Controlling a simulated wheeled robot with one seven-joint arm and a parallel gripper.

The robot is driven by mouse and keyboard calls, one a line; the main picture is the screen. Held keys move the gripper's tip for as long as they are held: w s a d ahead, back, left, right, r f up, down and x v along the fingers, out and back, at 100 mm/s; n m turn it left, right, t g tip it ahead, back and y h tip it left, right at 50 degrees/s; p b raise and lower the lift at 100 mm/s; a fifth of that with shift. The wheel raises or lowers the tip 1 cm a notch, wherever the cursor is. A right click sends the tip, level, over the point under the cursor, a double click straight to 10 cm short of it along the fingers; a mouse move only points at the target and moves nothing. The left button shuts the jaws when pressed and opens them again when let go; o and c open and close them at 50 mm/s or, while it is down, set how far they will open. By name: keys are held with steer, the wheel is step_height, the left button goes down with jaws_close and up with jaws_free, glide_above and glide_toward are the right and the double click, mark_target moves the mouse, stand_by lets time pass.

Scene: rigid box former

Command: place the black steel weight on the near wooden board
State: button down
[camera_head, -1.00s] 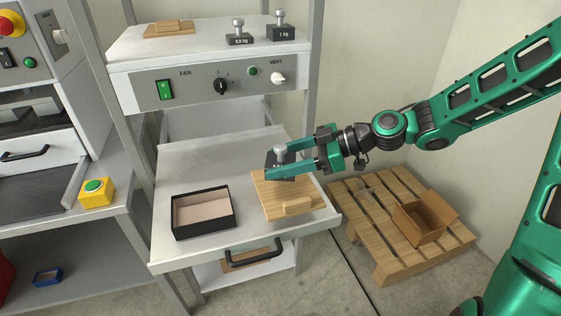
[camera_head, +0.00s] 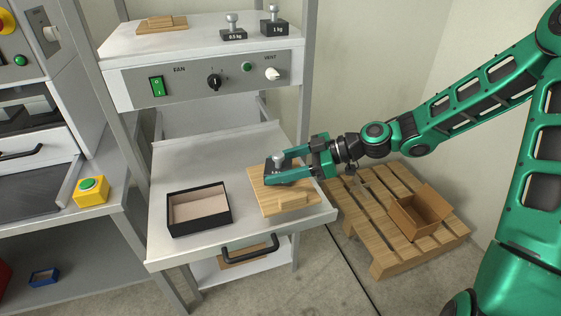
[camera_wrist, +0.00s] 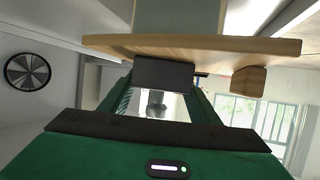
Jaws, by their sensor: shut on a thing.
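The near wooden board (camera_head: 262,205), pale with a small block handle at its front, lies on the pulled-out tray to the right of the black box. My gripper (camera_head: 277,168) is shut on the black steel weight (camera_head: 278,160), whose silver knob stands upright between the fingers, over the rear part of the board. In the wrist view the dark block of the weight (camera_wrist: 163,73) is right up against the face of the board (camera_wrist: 220,45); I cannot tell whether it is touching. The fingers hide much of the weight in the head view.
An open black box (camera_head: 199,208) sits on the tray (camera_head: 190,160). Two more weights (camera_head: 233,28) (camera_head: 274,22) and another wooden board (camera_head: 161,25) are on the machine top. A pallet (camera_head: 375,225) with an open carton (camera_head: 418,214) stands at right.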

steer(key=shift+r, duration=0.1)
steer(key=c, duration=0.6)
jaws_free()
steer(key=shift+c, duration=0.2)
